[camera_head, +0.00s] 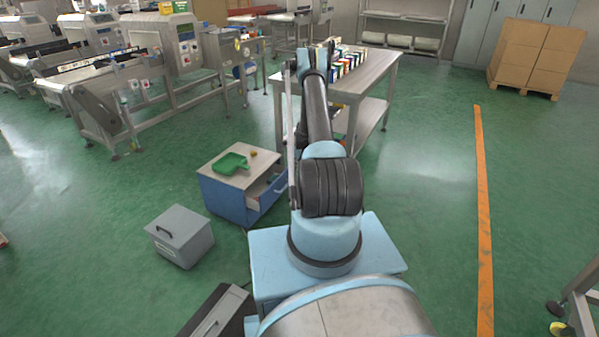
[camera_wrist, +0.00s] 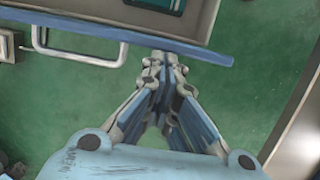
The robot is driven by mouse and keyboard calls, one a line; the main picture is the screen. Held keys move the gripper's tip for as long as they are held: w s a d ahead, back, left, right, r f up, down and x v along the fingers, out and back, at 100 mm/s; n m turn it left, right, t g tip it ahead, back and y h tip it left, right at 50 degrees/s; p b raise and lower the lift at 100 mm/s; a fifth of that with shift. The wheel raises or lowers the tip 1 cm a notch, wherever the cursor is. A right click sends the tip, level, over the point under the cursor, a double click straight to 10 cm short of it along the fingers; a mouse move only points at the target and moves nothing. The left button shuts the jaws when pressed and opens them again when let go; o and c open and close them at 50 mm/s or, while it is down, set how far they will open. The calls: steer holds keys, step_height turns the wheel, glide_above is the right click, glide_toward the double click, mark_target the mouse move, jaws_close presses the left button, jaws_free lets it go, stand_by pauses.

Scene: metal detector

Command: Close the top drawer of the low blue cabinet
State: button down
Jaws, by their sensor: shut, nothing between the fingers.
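The low blue cabinet (camera_head: 226,202) stands on the floor left of my arm in the head view. Its top drawer (camera_head: 266,189) is pulled out toward the right, partly hidden by my arm. In the wrist view the drawer's blue front edge (camera_wrist: 190,50) crosses the top, with a pale bar handle (camera_wrist: 75,57) on its outer side. A dark green item (camera_wrist: 158,5) lies inside the drawer. My gripper (camera_wrist: 165,58) is shut and empty, its tips at the front edge, right of the handle. I cannot tell whether they touch it.
A green dustpan (camera_head: 231,163) and a small yellowish object (camera_head: 253,153) lie on the cabinet top. A grey box (camera_head: 182,240) with a black handle stands in front of it. A metal table (camera_head: 365,82) with colourful boxes stands behind. Green floor is open to the right.

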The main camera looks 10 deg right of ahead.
steer(key=w+a, duration=0.1)
steer(key=a, duration=0.1)
steer(key=w+a, duration=0.2)
steer(key=shift+w+a, duration=0.2)
steer(key=shift+w, duration=0.1)
